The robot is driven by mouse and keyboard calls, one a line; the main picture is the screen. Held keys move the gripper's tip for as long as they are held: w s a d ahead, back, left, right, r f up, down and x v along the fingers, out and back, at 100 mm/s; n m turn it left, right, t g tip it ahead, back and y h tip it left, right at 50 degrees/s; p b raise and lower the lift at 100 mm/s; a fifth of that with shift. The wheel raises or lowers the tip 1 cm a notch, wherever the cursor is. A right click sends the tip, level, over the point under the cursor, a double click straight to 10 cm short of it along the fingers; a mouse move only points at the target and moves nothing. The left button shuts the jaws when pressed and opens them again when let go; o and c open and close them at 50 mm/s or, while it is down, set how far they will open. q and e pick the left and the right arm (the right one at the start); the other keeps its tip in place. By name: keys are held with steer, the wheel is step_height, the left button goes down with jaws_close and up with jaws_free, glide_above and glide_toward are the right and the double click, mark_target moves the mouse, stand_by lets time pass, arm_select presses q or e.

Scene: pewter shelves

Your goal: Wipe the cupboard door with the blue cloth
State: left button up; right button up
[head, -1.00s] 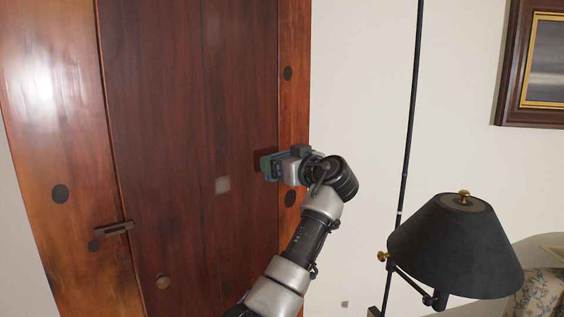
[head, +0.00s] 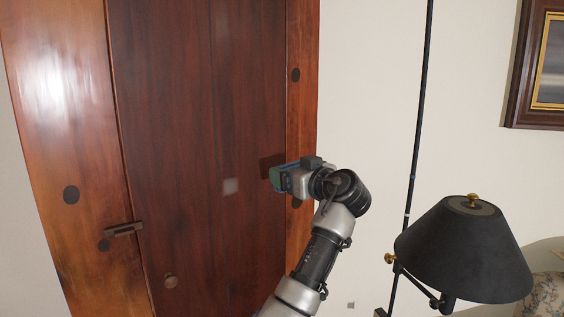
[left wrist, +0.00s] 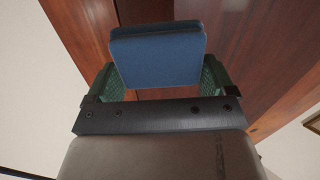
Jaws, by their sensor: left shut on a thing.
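My left gripper (head: 277,178) is at the door's right side, near the frame. In the left wrist view, my left gripper (left wrist: 160,85) is shut on the blue cloth (left wrist: 158,58), a folded pad between its green fingers. The pad faces the wood; I cannot tell whether it touches. In the head view the cloth is mostly hidden by the gripper. My right gripper is not in view.
A black-shaded lamp (head: 463,250) stands at the lower right, near my left arm, with a thin dark pole (head: 418,120) behind. A framed picture (head: 540,65) hangs on the white wall at the right. A dark latch (head: 124,229) sits on the door's left edge.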

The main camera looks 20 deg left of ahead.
arm_select(q)
steer(key=s+a+p, duration=0.1)
steer(key=p, duration=0.1)
steer(key=s+a+f+p, duration=0.1)
steer(key=p, duration=0.1)
steer(key=shift+s+a+f, duration=0.1)
steer(key=shift+s+a, duration=0.25)
steer(key=shift+s, duration=0.05)
steer(key=p, duration=0.5)
glide_toward(221, 183)
steer(key=d, duration=0.1)
steer(key=shift+s+p+x, duration=0.15)
steer(key=shift+p+x, duration=0.5)
steer(key=shift+x, duration=0.8)
steer(key=shift+s+p+x, duration=0.1)
steer(key=shift+p+x, duration=0.55)
steer(key=shift+x, duration=0.8)
steer(key=shift+a, duration=0.2)
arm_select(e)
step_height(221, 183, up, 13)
arm_select(q)
steer(key=shift+b+x, duration=0.6)
steer(key=shift+x, duration=0.4)
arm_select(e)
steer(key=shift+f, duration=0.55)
